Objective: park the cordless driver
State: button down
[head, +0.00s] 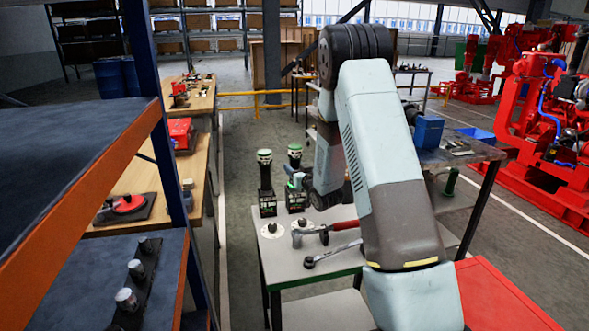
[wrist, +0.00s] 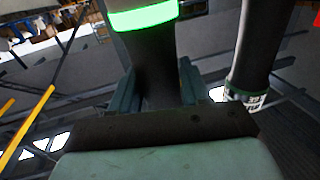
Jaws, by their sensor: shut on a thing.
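Two cordless drivers with black grips, green-and-white tops and green-marked bases stand upright side by side at the far end of the grey table in the head view. My gripper (head: 299,179) reaches the right driver (head: 296,200) from the right and is shut on its dark grip. In the wrist view my fingers (wrist: 158,92) sit on either side of this grip, below a bright green band. The left driver (head: 266,190) is apart from my gripper. A dark shaft with a green-and-white collar, likely this driver (wrist: 246,90), shows at the right of the wrist view. Whether the held driver touches the tabletop is unclear.
An orange-and-blue rack (head: 80,215) stands close at left. A workbench with a blue box (head: 428,132) is at right.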

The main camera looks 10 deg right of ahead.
jog(key=shift+f, duration=0.35)
jog(key=shift+c, duration=2.3)
grip_release()
jog(key=shift+f, duration=0.1)
jog(key=shift+s, duration=0.1)
jog(key=v, duration=1.3)
jog(key=shift+s, duration=0.25)
jog(key=shift+d, duration=0.1)
